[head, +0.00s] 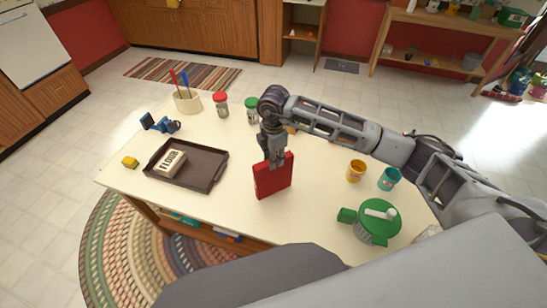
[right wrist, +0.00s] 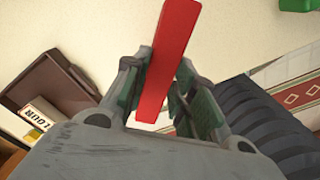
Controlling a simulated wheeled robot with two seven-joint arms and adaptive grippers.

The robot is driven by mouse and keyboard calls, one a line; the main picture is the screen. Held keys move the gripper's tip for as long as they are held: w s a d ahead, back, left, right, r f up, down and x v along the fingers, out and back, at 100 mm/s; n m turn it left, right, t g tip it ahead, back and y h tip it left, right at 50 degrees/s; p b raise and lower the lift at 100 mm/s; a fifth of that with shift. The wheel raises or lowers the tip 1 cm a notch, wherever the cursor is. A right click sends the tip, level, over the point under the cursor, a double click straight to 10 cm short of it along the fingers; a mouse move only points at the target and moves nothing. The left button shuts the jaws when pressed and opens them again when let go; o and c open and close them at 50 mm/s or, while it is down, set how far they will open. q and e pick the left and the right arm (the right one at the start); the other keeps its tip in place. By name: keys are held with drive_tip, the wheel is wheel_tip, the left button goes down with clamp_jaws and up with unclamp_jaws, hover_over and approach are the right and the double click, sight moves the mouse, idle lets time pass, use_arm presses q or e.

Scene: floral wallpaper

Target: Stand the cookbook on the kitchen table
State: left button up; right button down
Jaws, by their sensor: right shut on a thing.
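The red cookbook (head: 273,177) is upright at the middle of the cream kitchen table (head: 240,215), near its front edge. My right gripper (head: 275,158) comes down from above and is shut on the top of the cookbook. In the right wrist view the cookbook (right wrist: 167,60) shows as a red strip between the two fingers (right wrist: 165,92). I cannot tell whether its lower edge touches the table. My left gripper is not in view.
Left of the cookbook is a brown tray (head: 207,178) with a flour bag (head: 171,162). On the right stand a yellow cup (head: 356,171), a teal cup (head: 389,179) and a green-lidded pot (head: 377,219). Jars (head: 221,105) and a utensil holder (head: 187,102) stand behind. The table's front middle is clear.

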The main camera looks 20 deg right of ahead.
drive_tip(key=shift+f, duration=0.35)
drive_tip(key=c, duration=1.2)
unclamp_jaws()
drive_tip(key=shift+o, duration=0.2)
wheel_tip(320, 180, up, 12)
drive_tip(key=b, duration=0.2)
